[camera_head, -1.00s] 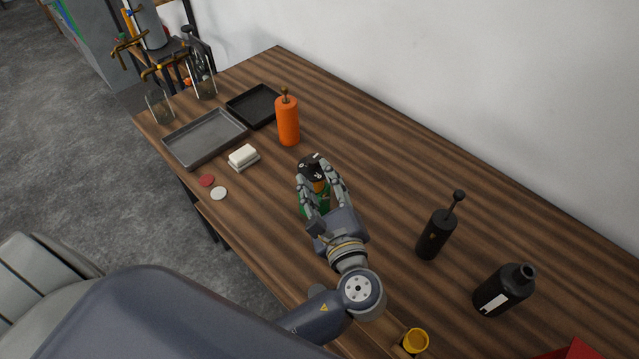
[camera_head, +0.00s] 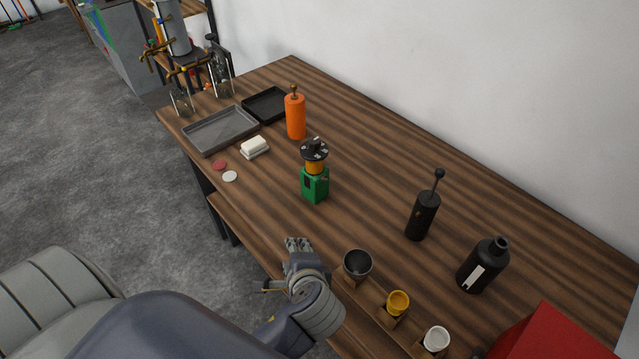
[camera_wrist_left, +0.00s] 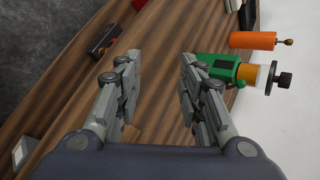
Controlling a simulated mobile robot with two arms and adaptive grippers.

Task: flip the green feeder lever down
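The green feeder (camera_head: 315,187) stands upright on the table, with an orange band and a black disc top. In the left wrist view the feeder (camera_wrist_left: 222,68) lies at the upper right. A thin green piece (camera_wrist_left: 269,79) beside its orange band may be the lever; I cannot tell its position for sure. My left gripper (camera_head: 298,243) is at the table's front edge, apart from the feeder and nearer to me. In the left wrist view its fingers (camera_wrist_left: 160,62) are spread with nothing between them. My right gripper is not in view.
An orange grinder (camera_head: 295,118) stands behind the feeder. A grey tray (camera_head: 221,130), a black tray (camera_head: 265,104) and a white block (camera_head: 254,147) lie farther left. A dark cup (camera_head: 357,264) and a yellow cup (camera_head: 398,302) are right of my gripper. Black bottles (camera_head: 483,266) stand farther right.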

